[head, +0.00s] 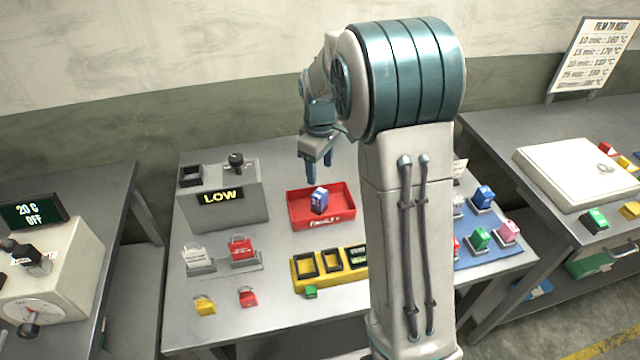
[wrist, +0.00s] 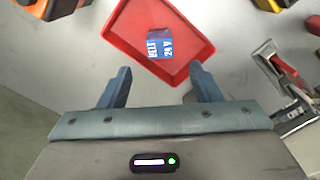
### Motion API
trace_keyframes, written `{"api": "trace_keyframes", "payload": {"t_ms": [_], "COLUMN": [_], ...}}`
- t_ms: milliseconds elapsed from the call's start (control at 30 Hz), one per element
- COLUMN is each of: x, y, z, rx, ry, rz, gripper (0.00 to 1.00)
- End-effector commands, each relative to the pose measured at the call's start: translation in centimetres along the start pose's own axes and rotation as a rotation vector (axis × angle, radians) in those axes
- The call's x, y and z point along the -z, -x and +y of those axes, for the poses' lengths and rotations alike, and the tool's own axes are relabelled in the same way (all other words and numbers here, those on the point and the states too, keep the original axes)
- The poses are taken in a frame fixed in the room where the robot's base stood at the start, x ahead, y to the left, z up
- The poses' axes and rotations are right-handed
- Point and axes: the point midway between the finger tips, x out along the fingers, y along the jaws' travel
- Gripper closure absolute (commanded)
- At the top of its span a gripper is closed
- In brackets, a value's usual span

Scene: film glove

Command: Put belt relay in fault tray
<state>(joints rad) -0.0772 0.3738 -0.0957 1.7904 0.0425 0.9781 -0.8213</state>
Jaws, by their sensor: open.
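The belt relay (head: 319,200) is a small blue block inside the red fault tray (head: 340,222), whose front wall reads "FAULTY". In the wrist view the relay (wrist: 160,45) shows the label "BELT 24 V" and lies within the walls of the tray (wrist: 128,22). My gripper (head: 318,175) hangs above the back of the tray, apart from the relay. In the wrist view my gripper (wrist: 158,85) has its two blue fingers wide apart with nothing between them.
A yellow rack (head: 303,283) with sockets stands in front of the tray. A grey box with a "LOW" display (head: 221,196) stands to its left. Red and white tags (head: 242,252) stand front left. A blue mat (head: 468,250) with several coloured relays lies to the right, partly behind my arm.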

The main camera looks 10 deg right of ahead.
Motion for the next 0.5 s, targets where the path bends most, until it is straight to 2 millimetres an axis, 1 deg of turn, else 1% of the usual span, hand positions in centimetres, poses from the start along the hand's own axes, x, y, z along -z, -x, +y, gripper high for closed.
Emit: {"api": "trace_keyframes", "payload": {"t_ms": [33, 100, 267, 367, 467, 500], "x": [0.0, 0.0, -0.4, -1.4, -3.3, -4.2], "y": [0.7, 1.5, 2.8, 4.2, 6.0, 6.7], "z": [0.1, 0.1, -0.3, -1.3, -3.1, -4.0], "rx": [-0.002, -0.001, -0.004, -0.015, -0.033, -0.04], "ry": [0.0, 0.0, -0.015, -0.06, -0.141, -0.178], "rz": [0.002, 0.001, 0.005, 0.023, 0.054, 0.068], "gripper": [0.42, 0.42, 0.42, 0.42, 0.42, 0.42]}}
